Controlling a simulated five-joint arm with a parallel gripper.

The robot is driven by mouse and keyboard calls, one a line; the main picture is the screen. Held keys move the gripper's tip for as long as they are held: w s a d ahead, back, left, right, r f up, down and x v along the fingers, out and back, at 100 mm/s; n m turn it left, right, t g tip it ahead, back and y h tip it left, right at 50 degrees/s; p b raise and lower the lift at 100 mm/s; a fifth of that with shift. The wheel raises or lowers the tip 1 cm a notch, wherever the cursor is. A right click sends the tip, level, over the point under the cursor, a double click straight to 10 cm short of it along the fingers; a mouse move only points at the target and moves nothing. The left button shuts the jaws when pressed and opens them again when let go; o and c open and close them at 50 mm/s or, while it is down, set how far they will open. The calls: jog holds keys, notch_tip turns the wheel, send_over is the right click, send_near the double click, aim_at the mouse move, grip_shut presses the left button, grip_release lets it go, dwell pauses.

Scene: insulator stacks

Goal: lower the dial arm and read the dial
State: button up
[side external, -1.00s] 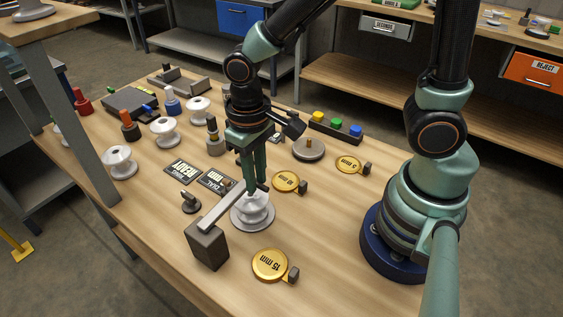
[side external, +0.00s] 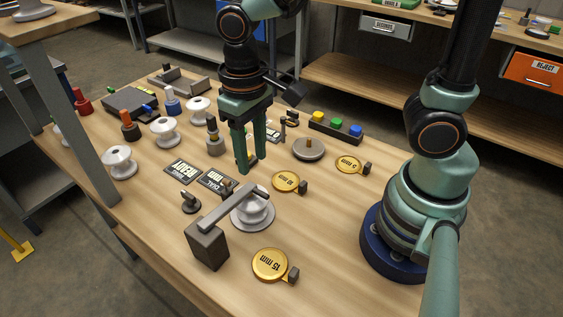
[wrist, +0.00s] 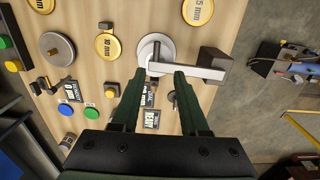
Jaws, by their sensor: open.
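The dial arm (side external: 226,207) is a grey bar on a dark block (side external: 208,245). It reaches over a white insulator (side external: 254,210) on a round grey base; I cannot tell whether it touches the insulator. The bar also shows in the wrist view (wrist: 189,70), over the white disc shape. A black dial plate (side external: 217,181) lies behind it, with upside-down white lettering ending in "mm"; its figure is too small to read surely. My gripper (side external: 244,170) is open and empty, above the table behind the insulator. In the wrist view its fingertips (wrist: 160,74) are apart.
A READY plate (side external: 183,171) lies left of the dial plate. Gold discs marked in mm, one at the front (side external: 269,265), lie around the insulator. White insulators (side external: 120,163) stand at the left. A colored button bar (side external: 336,129) is at the back right.

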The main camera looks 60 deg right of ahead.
notch_tip(320, 180, up, 6)
jog(key=shift+r, duration=0.2)
jog(key=shift+d, duration=0.1)
jog(key=d+r+t, duration=0.2)
jog(key=d+t, duration=0.4)
jog(key=d, duration=0.5)
jog(key=g, duration=0.6)
send_over(258, 191)
notch_tip(258, 191, down, 5)
notch_tip(258, 191, down, 11)
jog(key=shift+f, duration=0.2)
grip_shut()
